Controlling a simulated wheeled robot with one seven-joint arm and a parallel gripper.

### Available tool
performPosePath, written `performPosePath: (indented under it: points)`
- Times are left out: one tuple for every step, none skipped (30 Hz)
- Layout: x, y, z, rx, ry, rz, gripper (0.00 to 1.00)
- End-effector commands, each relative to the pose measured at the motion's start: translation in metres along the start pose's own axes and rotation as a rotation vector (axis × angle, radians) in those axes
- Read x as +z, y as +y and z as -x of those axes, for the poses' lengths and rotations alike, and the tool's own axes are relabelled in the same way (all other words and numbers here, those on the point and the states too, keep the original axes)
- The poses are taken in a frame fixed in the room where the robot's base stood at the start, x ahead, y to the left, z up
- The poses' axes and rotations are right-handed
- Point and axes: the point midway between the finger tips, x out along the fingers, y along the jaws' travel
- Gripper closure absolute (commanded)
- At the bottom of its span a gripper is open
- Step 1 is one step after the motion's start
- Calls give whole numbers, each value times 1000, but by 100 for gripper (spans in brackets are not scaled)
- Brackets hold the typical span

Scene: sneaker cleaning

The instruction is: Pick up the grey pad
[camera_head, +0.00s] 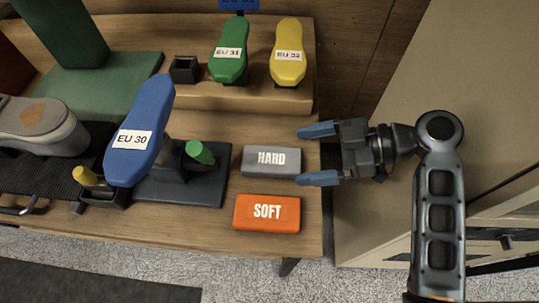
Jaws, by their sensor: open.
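The grey pad (271,161), marked HARD, lies on the wooden bench near its right edge. My gripper (318,154) is at the right, with its two blue fingers pointing left and spread apart. The fingertips are close to the pad's right end, one beyond and one nearer than it in the picture. The gap between them is empty. I cannot tell how far above the bench the fingers are, or whether they touch the pad.
An orange pad (267,213) marked SOFT lies just below the grey one. A blue EU 30 form (141,128) stands left on a dark base. Green (229,50) and yellow (288,53) forms stand on a raised shelf behind. A grey shoe (41,126) is far left. A cabinet (375,235) stands right.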

Motion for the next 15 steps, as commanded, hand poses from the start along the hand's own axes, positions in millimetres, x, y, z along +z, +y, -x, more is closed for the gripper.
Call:
performPosePath:
  points:
    - [-1, -1, -4, -3, 0, -1, 4]
    - [-1, -1, -7, -2, 0, 0, 4]
    - [-1, -1, -11, -2, 0, 0, 4]
    - [-1, -1, -15, -3, 0, -1, 4]
    - [-1, -2, -20, -4, 0, -1, 4]
    - [-1, -1, -26, -3, 0, -2, 4]
    - [-1, -2, -31, -3, -1, -2, 4]
    - [-1, -1, -36, -3, -1, -2, 4]
    - [-1, -2, -43, -4, -1, -1, 4]
    - [-1, -2, -47, -3, -1, -1, 4]
    - [-1, -1, -51, -2, 0, -1, 4]
    - [-1, -1, -56, -2, 0, -1, 4]
    - [-1, -1, -58, 0, 0, -1, 4]
    - [-1, -1, -61, 0, 0, -1, 4]
    - [0, -1, -63, 0, 0, -1, 4]
